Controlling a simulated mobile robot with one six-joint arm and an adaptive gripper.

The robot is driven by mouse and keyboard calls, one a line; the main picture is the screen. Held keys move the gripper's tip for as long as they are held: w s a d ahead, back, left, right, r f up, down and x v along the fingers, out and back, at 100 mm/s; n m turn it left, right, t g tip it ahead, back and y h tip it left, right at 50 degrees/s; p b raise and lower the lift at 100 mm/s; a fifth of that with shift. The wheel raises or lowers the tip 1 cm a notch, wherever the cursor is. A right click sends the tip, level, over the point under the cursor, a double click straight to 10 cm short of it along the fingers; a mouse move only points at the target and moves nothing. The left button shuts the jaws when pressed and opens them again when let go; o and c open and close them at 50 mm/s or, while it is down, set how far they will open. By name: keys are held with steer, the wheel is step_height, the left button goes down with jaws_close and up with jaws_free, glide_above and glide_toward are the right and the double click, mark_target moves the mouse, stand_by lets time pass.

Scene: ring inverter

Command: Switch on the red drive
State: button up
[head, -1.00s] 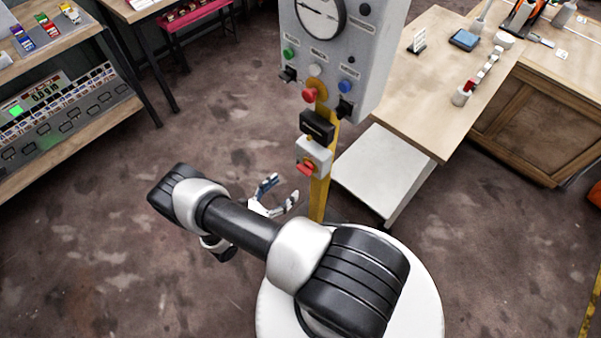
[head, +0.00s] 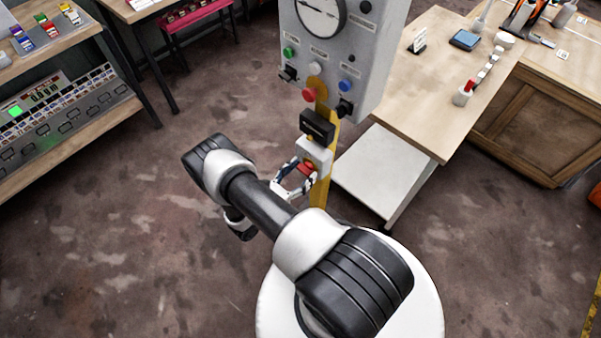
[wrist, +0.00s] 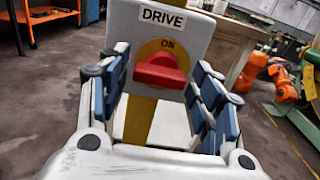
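The red drive switch is a red handle (wrist: 160,72) on a yellow disc marked "ON", on a light grey box (wrist: 185,32) labelled "DRIVE" in the wrist view. In the head view the red handle (head: 307,167) sits low on the yellow post, on its pale box (head: 315,150). My gripper (wrist: 160,90) is open, with one blue-padded finger on each side of the handle. The handle lies between the fingers, with gaps showing on both sides. In the head view my gripper (head: 298,178) is right at the box.
Above the switch, the yellow post (head: 320,195) carries a black box (head: 317,125) and a grey panel (head: 335,50) with a dial and coloured buttons. A wooden workbench (head: 420,110) stands to the right. Open floor lies to the left.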

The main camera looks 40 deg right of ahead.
steer(key=c, duration=0.8)
steer(key=m+b, duration=0.1)
steer(key=m, duration=0.3)
steer(key=shift+m, duration=0.4)
steer(key=m, duration=0.4)
steer(key=shift+s+m, duration=0.1)
steer(key=shift+m, duration=0.2)
steer(key=m, duration=0.4)
steer(key=shift+r+b, duration=0.1)
steer(key=shift+b, duration=0.2)
steer(key=shift+m, duration=2.4)
steer(key=o, duration=1)
